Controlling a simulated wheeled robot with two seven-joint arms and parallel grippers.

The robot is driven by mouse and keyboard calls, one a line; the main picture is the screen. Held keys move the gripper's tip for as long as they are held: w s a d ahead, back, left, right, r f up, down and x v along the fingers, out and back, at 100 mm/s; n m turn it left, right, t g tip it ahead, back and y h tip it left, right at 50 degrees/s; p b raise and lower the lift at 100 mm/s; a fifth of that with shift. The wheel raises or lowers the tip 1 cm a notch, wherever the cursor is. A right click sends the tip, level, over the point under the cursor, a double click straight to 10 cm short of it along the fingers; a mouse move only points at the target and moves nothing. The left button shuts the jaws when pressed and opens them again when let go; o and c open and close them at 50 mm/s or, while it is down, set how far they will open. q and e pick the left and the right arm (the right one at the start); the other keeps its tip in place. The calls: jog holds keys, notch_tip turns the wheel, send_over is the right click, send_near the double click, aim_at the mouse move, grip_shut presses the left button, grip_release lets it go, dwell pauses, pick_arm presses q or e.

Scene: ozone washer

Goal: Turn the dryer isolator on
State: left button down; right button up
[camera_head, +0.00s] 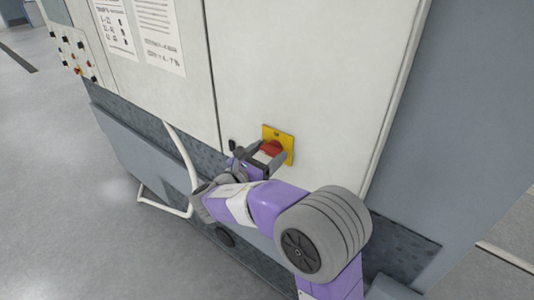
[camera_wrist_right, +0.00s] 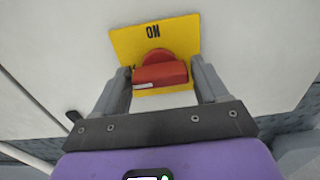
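The dryer isolator is a red rotary knob (camera_head: 272,147) on a square yellow plate (camera_head: 288,140), mounted on the pale cabinet door. In the right wrist view the red knob (camera_wrist_right: 160,74) sits on the yellow plate (camera_wrist_right: 185,32), where "ON" reads upside down. The knob's grip bar lies roughly across that view. My right gripper (camera_head: 267,157) is at the plate, its fingers on either side of the knob. In the wrist view the gripper (camera_wrist_right: 162,78) looks open, with a narrow gap at each end of the bar. My left gripper is out of view.
A small black latch (camera_head: 232,145) is on the cabinet left of the plate. A button panel (camera_head: 75,55) and posted sheets (camera_head: 157,35) are at the upper left. A white bent pipe (camera_head: 180,160) runs down the front. Grey floor (camera_head: 60,220) is clear at left.

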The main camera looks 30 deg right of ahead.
jog(key=c, duration=0.7)
jog(key=shift+m, duration=0.3)
jog(key=m+b, duration=0.4)
jog(key=m, duration=0.1)
jog(key=shift+f+b, duration=0.1)
jog(key=shift+b, duration=0.25)
jog(key=m+b, duration=0.9)
jog(key=shift+s+d, duration=0.1)
jog(key=shift+m+b, duration=1.7)
jog(key=shift+m, duration=0.2)
